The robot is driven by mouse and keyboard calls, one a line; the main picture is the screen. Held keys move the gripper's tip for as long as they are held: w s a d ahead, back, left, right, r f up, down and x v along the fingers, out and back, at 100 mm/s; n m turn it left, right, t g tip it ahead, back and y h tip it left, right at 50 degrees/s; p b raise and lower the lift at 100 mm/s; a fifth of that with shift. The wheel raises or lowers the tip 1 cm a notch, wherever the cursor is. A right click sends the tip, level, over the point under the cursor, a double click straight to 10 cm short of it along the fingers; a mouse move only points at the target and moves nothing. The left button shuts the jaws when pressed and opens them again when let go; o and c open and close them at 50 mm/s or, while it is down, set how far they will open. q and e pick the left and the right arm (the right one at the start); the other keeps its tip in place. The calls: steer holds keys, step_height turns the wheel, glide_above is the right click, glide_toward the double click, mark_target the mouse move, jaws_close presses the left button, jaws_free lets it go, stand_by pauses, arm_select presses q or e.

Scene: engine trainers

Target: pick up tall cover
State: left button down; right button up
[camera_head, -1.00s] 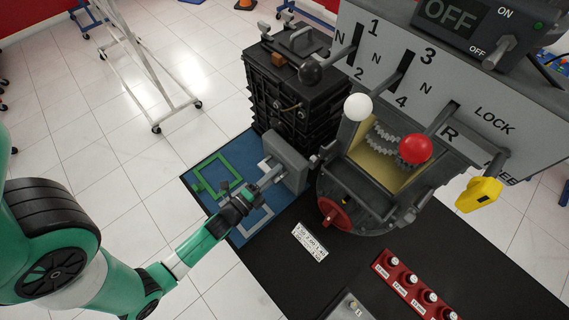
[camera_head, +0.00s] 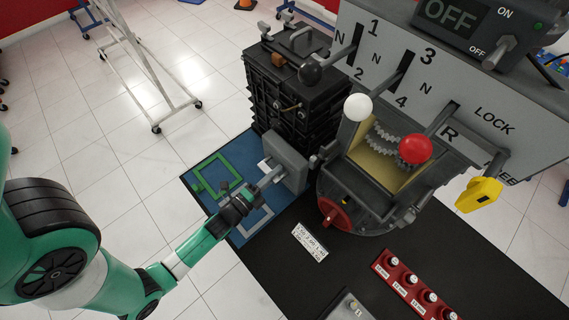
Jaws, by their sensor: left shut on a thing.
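The tall cover looks to be the grey block-shaped piece (camera_head: 287,163) beside the gearbox, with a short bar on its left side. My left gripper (camera_head: 256,190) reaches in from the lower left and is shut on that bar. The cover stands upright over the right edge of the blue mat area. Whether it touches the surface or the gearbox behind it cannot be told. My right gripper is not in view.
The black engine block (camera_head: 290,90) stands just behind the cover. The gearbox (camera_head: 375,185) with a red wheel (camera_head: 335,213) is close on the right. The blue mat (camera_head: 215,185) has green and white outlines. A red rack (camera_head: 415,285) lies at the lower right.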

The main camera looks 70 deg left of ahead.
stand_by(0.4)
arm_select(q)
steer(key=shift+r, duration=0.15)
steer(key=shift+r, duration=0.1)
